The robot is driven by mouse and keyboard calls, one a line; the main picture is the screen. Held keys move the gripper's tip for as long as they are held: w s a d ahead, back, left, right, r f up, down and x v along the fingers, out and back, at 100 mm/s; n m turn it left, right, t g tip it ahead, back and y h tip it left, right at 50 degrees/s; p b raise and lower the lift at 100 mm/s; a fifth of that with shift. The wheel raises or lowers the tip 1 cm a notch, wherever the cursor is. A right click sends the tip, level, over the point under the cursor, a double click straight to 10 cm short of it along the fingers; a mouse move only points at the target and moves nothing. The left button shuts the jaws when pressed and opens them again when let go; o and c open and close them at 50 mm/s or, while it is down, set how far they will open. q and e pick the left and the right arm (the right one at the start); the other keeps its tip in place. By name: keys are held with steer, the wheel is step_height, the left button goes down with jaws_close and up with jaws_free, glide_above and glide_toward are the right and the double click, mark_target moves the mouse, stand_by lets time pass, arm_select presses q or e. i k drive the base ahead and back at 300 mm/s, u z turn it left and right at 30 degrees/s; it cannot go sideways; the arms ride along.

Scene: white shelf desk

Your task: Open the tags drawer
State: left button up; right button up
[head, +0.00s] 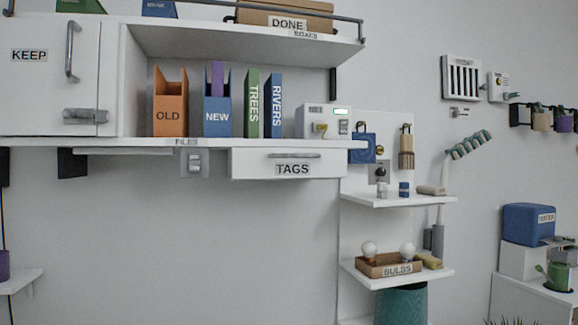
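The tags drawer (250,165) is a white drawer under the desk shelf, with a black-on-white "TAGS" label on its front. A grey horizontal bar handle (294,155) runs along the upper part of the front. The drawer front looks closed under the shelf board, though its depth is hard to judge from here. Neither of my grippers shows in the head view.
Above the drawer, the shelf board (100,142) carries an orange "OLD" file box (170,116), a blue "NEW" box (217,130), two books and a white device (315,122). A switch box (194,162) hangs left of the drawer. Small shelves (400,200) stand right. Below the drawer is bare wall.

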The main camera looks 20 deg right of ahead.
mark_target(247, 163)
steer(key=z, duration=0.35)
steer(key=i, duration=1.15)
steer(key=u, duration=0.8)
